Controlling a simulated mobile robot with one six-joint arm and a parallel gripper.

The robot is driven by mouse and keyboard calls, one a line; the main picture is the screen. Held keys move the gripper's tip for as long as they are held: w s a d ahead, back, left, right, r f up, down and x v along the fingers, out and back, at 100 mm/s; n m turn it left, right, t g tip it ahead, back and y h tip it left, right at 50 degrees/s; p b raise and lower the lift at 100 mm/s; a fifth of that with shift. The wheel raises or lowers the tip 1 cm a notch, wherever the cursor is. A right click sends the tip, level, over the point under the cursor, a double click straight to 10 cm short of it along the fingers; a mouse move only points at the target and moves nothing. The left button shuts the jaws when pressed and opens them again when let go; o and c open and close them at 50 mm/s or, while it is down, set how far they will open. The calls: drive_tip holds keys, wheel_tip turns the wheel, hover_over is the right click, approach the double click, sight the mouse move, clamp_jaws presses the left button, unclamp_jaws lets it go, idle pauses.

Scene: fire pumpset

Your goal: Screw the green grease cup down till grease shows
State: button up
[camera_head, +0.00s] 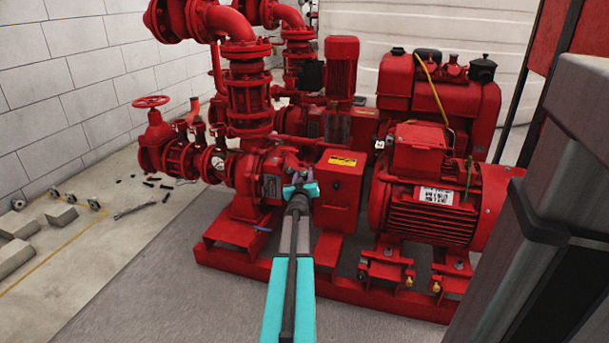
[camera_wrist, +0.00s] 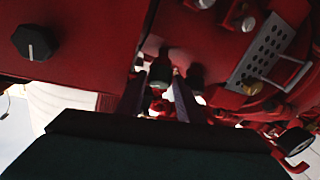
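My gripper (camera_head: 300,188), with turquoise parts, is at the front of the red pump casing (camera_head: 272,182), just left of a red box-shaped guard (camera_head: 341,190). In the wrist view my gripper (camera_wrist: 158,82) has its two dark fingers apart. A dark, rounded cup-like fitting (camera_wrist: 160,72) shows beyond and between the fingertips, with a visible gap to the left finger. A second similar dark fitting (camera_wrist: 195,75) is just right of the right fingertip. Shadow hides their colour, so I cannot tell which is the green grease cup. No grease is visible.
A red motor (camera_head: 430,195) stands right of the guard. A flanged pipe with a handwheel valve (camera_head: 152,102) is at left. The red base frame (camera_head: 335,287) runs below. Grey blocks (camera_head: 18,225) and small loose parts lie on the floor at left. The foreground floor is clear.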

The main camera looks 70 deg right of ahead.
drive_tip(key=shift+x, duration=0.85)
